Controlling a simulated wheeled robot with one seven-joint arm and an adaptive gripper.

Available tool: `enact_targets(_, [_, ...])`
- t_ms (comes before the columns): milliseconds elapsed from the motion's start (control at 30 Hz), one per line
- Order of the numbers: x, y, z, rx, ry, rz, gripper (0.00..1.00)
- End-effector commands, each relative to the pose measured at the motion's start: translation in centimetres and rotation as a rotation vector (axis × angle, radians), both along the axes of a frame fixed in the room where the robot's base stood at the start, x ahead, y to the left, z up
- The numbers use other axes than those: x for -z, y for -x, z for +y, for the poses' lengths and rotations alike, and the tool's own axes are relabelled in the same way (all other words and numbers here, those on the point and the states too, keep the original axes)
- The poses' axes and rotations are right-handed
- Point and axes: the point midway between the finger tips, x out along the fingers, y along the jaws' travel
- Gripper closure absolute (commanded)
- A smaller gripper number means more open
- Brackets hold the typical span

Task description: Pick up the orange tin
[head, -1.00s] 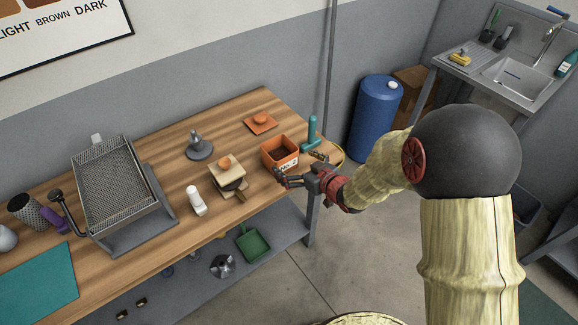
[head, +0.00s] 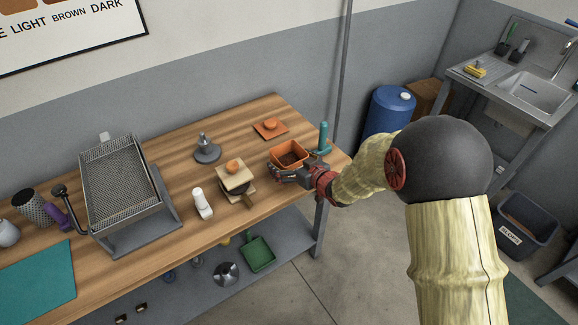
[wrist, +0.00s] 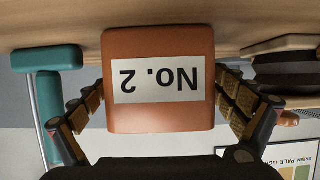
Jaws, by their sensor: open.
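The orange tin (head: 287,151) is open-topped with dark contents and stands upright near the right end of the wooden bench. In the wrist view the tin (wrist: 160,118) fills the middle, upside down in the picture, with a white "No. 2" label. My gripper (head: 283,176) is at the tin's near side in the head view. In the wrist view my gripper (wrist: 160,105) is open, with one finger on each side of the tin. A narrow gap seems to show on each side; contact cannot be told. An orange lid with a knob (head: 269,128) lies behind the tin.
A teal-handled tool (head: 323,138) stands close to the right of the tin. The bench's front edge is close.

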Motion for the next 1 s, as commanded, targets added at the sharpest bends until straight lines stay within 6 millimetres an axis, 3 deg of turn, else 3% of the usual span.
enact_targets(1000, [-0.08,0.0,-0.03,0.0,-0.001,-0.001,0.55])
